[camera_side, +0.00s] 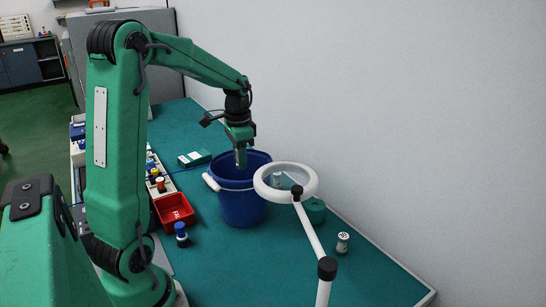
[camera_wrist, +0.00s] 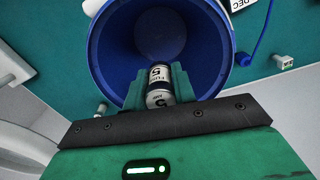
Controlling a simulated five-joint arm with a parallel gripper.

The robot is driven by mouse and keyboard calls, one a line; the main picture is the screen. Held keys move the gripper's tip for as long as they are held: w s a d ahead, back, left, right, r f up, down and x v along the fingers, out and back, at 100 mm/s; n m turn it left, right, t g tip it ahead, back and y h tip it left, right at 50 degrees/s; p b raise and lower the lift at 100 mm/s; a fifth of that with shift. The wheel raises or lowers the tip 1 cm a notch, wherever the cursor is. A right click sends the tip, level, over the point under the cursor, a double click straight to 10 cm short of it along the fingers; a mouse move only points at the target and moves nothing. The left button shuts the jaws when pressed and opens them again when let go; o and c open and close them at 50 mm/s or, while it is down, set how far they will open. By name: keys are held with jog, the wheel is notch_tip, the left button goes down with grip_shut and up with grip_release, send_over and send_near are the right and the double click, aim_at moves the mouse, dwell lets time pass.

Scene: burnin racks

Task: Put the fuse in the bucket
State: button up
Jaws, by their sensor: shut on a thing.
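The fuse (camera_wrist: 160,76) is a small cylinder with white and dark bands, printed with a "5". In the wrist view it is between the two green fingers of my gripper (camera_wrist: 158,88), which is shut on it. The blue bucket (camera_wrist: 103,58) lies beyond the fuse, its open mouth filling the middle of the view. In the side view my gripper (camera_side: 240,156) points down over the mouth of the bucket (camera_side: 242,208), which stands upright on the bench. The fuse is hard to make out there.
A white ring magnifier (camera_side: 262,192) on a stand is close at the bucket's right.

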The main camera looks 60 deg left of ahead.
jog(key=shift+f, duration=0.35)
jog(key=o, duration=1.1)
jog(key=shift+r, duration=0.1)
jog(key=shift+r, duration=3.45)
